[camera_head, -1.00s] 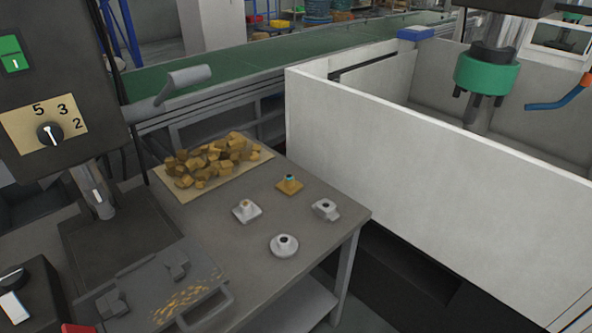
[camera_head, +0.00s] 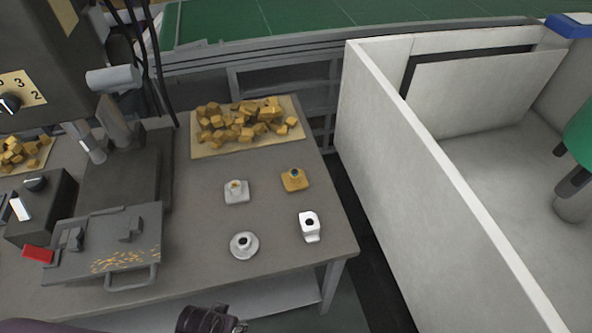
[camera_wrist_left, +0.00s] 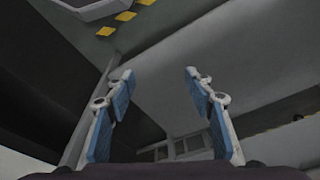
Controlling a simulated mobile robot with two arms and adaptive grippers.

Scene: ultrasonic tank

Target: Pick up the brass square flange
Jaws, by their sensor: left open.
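The brass square flange (camera_head: 295,180) lies on the grey table at the right, with a dark hole in its raised hub. Three silver-grey parts lie near it: a square flange (camera_head: 236,192) to its left, a round flange (camera_head: 244,245) at the front, and a block-like flange (camera_head: 310,226) just in front of it. My left gripper (camera_head: 238,326) shows at the bottom edge of the head view, in front of the table and well short of the flange. In the left wrist view its two blue-padded fingers (camera_wrist_left: 160,88) are open and empty. My right gripper is not in view.
A tray (camera_head: 200,150) heaped with brass pieces sits at the table's back. A drill press with a vise plate (camera_head: 75,268) stands on the left. A tall white tank wall (camera_head: 440,200) rises right of the table. The table (camera_head: 190,265) is clear around the flanges.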

